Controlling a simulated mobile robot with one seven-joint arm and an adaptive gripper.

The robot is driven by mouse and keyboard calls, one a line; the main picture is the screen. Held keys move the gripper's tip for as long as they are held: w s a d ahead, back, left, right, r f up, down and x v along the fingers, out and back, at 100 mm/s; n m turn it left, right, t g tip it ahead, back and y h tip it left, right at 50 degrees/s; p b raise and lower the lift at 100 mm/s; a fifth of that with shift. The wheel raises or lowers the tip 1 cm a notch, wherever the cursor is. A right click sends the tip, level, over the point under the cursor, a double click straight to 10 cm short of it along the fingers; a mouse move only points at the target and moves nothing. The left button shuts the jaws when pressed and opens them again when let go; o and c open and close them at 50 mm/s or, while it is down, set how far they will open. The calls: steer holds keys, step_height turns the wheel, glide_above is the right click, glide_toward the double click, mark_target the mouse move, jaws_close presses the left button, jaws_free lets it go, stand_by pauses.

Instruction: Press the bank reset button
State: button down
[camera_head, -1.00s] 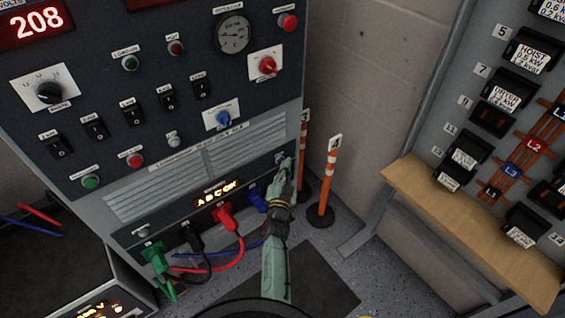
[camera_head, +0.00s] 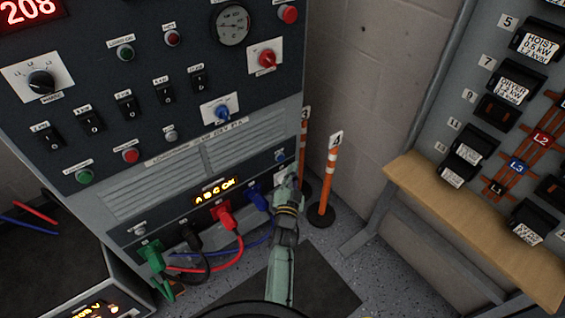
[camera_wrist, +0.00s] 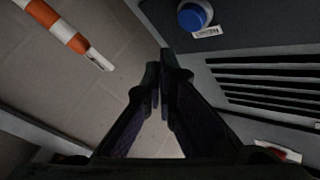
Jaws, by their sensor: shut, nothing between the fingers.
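A round blue button (camera_wrist: 195,15) is at the top of the wrist view on a dark panel, with a small white label beside it that I cannot read clearly. In the head view the small blue button (camera_head: 280,156) is at the right end of the cabinet's lower panel, above the vent-side sockets' right edge. My gripper (camera_head: 289,178) is just below and right of it. In the wrist view my gripper (camera_wrist: 160,72) has its fingers together and empty. The fingertips appear apart from the button, which lies beyond them to the upper right. Depth is hard to judge.
Vent slots (camera_wrist: 265,82) lie beside the button panel. Orange-white posts (camera_head: 328,180) stand close right of my gripper. Green, black, red (camera_head: 222,213) and blue (camera_head: 257,198) plugs fill the panel to the left. A wooden ledge (camera_head: 470,230) is at the right.

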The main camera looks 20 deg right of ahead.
steer(key=shift+s+d+b, duration=0.35)
steer(key=shift+s+b, duration=0.55)
steer(key=shift+b, duration=0.1)
steer(key=shift+s+d+b, duration=0.35)
steer(key=shift+s+b, duration=0.55)
steer(key=shift+b, duration=0.1)
